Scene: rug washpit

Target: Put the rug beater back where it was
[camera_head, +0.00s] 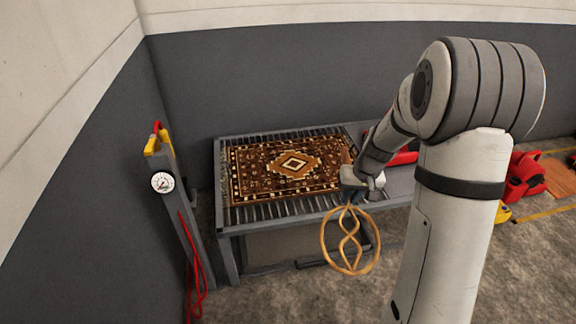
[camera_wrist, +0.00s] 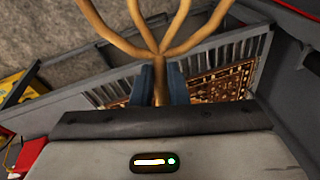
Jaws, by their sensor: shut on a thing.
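The rug beater (camera_head: 350,240) is a looped, light-brown cane tool. My gripper (camera_head: 352,197) is shut on its handle, and the looped head hangs in front of the table's near edge in the head view. In the wrist view the handle (camera_wrist: 160,92) sits between the two blue-grey fingers of my gripper (camera_wrist: 160,85), and the loops spread toward the top edge. The rest of the handle is hidden by my gripper and wrist. The beater's former place cannot be told from these frames.
A patterned rug (camera_head: 290,166) lies on a slatted grey table (camera_head: 235,226). A post with a gauge (camera_head: 162,183) and red hose (camera_head: 192,250) stands at left. A red object (camera_head: 404,157) lies on the table behind my arm. Red machine parts (camera_head: 525,175) stand at right.

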